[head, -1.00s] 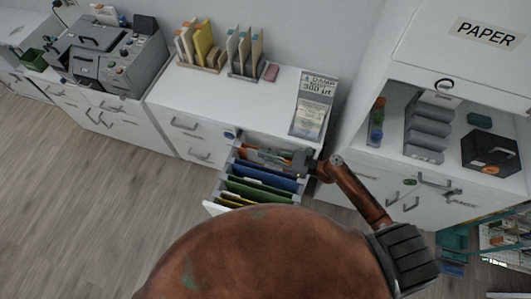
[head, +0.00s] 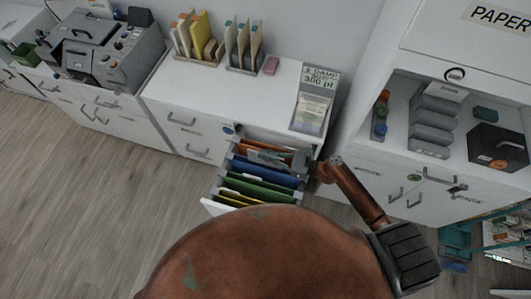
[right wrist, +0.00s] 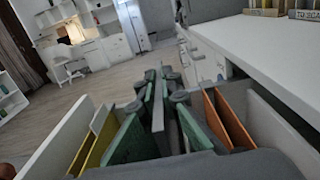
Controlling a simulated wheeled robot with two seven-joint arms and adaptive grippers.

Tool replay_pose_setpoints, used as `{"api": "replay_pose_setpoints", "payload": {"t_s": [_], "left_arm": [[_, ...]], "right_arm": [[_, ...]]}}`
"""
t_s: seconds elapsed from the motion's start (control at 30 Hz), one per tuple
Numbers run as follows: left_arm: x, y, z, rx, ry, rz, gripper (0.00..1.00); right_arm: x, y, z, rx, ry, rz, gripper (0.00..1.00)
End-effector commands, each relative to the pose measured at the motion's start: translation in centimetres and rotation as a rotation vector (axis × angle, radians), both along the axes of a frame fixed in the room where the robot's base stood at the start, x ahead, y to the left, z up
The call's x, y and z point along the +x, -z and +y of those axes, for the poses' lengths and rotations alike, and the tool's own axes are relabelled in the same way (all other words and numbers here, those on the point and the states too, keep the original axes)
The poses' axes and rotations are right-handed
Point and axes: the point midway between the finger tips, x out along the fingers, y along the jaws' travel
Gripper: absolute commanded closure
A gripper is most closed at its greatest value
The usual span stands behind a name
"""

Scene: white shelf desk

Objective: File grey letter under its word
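An open drawer (head: 209,206) holds hanging folders: orange (head: 262,143), blue (head: 262,173), green (head: 255,189) and yellow (head: 232,201). My right gripper (head: 299,162) is over the drawer's right side, at the rear folders. A thin grey letter (head: 268,157) reaches left from it, between the orange and blue folders. In the right wrist view the fingers (right wrist: 163,92) close around a thin grey edge (right wrist: 158,116), among green panels (right wrist: 125,141) with an orange folder (right wrist: 228,118) to the right. How deep the letter sits is hidden. My left gripper is not in view.
A grey machine (head: 105,50) stands left. A cabinet with grey trays (head: 433,120) stands right. The floor at left is clear.

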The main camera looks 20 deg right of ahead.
Motion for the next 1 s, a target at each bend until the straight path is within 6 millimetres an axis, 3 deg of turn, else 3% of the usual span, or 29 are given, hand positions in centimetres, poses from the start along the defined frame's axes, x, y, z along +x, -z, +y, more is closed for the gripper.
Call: {"api": "replay_pose_setpoints", "payload": {"t_s": [1.0], "left_arm": [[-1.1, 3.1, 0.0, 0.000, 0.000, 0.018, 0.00]], "right_arm": [[0.0, 4.4, 0.0, 0.000, 0.001, 0.000, 1.00]]}}
